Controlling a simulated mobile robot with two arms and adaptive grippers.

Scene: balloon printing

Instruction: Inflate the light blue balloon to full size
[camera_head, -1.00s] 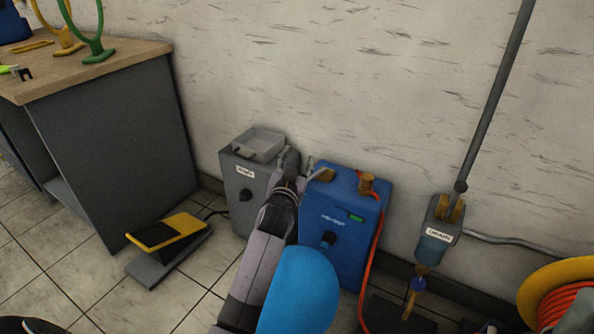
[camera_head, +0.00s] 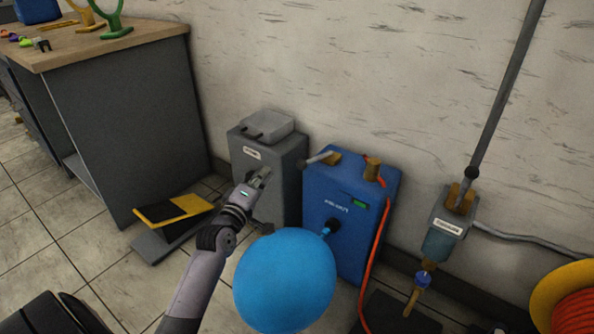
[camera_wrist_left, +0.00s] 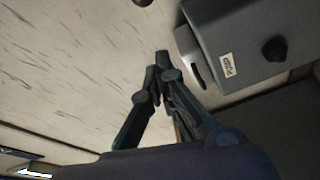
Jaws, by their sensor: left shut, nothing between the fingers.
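The light blue balloon (camera_head: 285,281) is round and swollen. Its neck sits on the dark nozzle (camera_head: 333,226) on the front of the blue inflating machine (camera_head: 330,193). A lever (camera_head: 320,158) and brass fittings (camera_head: 371,169) are on the machine's top. My left gripper (camera_head: 261,177) is shut and empty, in front of the grey box (camera_head: 280,155), left of the blue machine and apart from the balloon. In the left wrist view my left gripper (camera_wrist_left: 157,64) has its fingertips together, near the grey box (camera_wrist_left: 250,38). My right gripper is not in view.
A yellow and black foot pedal (camera_head: 174,211) lies on the floor. A workbench (camera_head: 130,110) stands at left. An orange hose (camera_head: 374,250) runs down the machine's side. A wall-mounted regulator (camera_head: 447,228) and yellow hose reel (camera_head: 565,290) are at right.

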